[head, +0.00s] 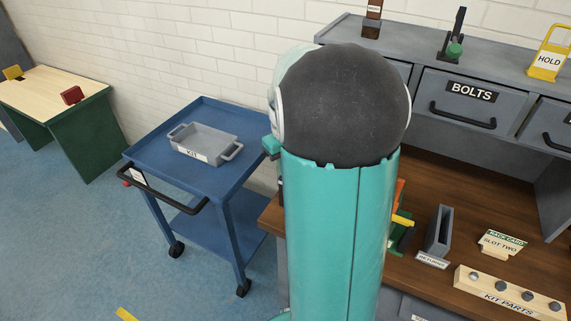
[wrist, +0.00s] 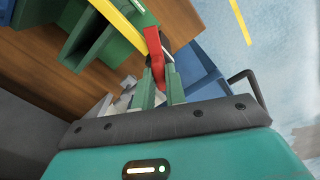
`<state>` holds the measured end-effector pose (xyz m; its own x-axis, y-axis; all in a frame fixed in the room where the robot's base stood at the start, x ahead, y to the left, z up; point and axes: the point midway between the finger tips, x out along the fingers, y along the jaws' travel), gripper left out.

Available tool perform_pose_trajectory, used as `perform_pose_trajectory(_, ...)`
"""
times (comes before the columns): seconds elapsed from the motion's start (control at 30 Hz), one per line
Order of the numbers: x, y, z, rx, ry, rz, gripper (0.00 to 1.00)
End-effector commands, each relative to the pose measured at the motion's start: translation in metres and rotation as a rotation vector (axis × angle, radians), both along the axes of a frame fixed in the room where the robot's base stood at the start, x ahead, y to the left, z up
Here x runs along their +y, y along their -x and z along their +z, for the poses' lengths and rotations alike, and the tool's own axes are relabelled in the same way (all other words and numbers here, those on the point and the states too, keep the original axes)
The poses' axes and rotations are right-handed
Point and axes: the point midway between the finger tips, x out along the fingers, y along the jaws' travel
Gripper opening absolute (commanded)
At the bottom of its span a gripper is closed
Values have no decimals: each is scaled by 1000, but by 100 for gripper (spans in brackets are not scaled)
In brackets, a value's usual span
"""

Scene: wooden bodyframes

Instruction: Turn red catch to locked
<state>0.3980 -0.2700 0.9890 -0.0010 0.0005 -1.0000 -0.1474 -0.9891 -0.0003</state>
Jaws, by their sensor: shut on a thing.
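In the wrist view the red catch (wrist: 154,42) is a narrow bent red piece, and its lower end sits between the green fingers of my gripper (wrist: 161,82). The fingers are shut on it. A yellow bar (wrist: 118,20) and green slotted parts (wrist: 88,38) lie just left of the catch, over the brown wooden bench top (wrist: 35,60). In the head view my arm covers the catch and my gripper. Part of the yellow bar (head: 402,220) and a green part (head: 401,240) show at the arm's right edge. I cannot tell whether the catch is locked.
A blue cart (head: 222,180) with a grey kit tray (head: 203,144) stands left of my arm. On the bench, right of my arm, are a grey slotted holder (head: 439,232), a slot two card (head: 501,243) and a kit parts block (head: 507,292).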

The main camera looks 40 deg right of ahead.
Motion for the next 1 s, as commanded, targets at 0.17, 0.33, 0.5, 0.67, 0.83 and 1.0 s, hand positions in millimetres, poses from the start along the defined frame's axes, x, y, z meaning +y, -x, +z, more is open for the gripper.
perform_pose_trajectory(0.17,-1,-1,1,-4,2,162,0)
perform_pose_trajectory(0.33,-1,-1,1,-4,2,299,0)
perform_pose_trajectory(0.5,-1,-1,2,-4,2,403,0)
perform_pose_trajectory(0.67,-1,-1,2,-4,3,466,0)
perform_pose_trajectory(0.83,-1,-1,2,-4,3,499,0)
perform_pose_trajectory(1.0,-1,-1,2,-4,3,508,0)
